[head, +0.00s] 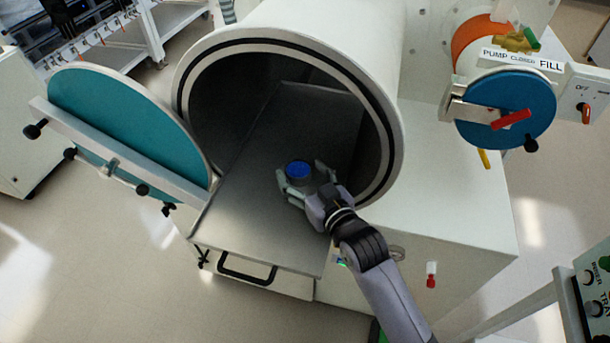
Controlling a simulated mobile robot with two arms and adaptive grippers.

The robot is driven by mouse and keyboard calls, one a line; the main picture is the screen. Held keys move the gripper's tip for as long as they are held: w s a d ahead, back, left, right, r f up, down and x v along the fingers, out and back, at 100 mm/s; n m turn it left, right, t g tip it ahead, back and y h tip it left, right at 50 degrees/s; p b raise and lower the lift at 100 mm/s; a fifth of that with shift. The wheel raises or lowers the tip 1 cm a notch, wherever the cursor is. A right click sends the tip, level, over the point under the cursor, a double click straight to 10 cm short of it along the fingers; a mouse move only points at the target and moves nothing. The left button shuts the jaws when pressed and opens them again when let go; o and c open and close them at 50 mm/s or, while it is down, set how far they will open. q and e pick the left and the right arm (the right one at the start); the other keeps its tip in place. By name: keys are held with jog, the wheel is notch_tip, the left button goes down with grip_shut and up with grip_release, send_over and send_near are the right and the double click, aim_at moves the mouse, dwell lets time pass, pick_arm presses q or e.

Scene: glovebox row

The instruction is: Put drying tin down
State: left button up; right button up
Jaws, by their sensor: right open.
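The drying tin is a small round container with a blue top (298,170). It appears to rest upright on the grey metal sliding tray (250,222), near the mouth of the large round chamber. My right gripper (301,184) is open, with its fingers on either side of the tin. Whether a finger touches the tin cannot be told. The tin's lower side is partly hidden by the fingers. My left gripper is not in view.
The chamber's thick white rim (388,125) surrounds the tray. Its teal round door (128,125) stands open at the left. A smaller blue round door (508,108) is at the right. The tray's front, with a black handle (247,270), is clear.

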jog(key=shift+r, duration=0.3)
jog(key=b+v, duration=0.1)
jog(key=v, duration=0.4)
jog(key=b+v, duration=0.1)
jog(key=v, duration=0.5)
jog(key=shift+s+d+f, duration=0.1)
jog(key=shift+s+f, duration=0.05)
jog(key=shift+s, duration=0.1)
jog(key=shift+s+d, duration=0.1)
jog(key=shift+s, duration=0.1)
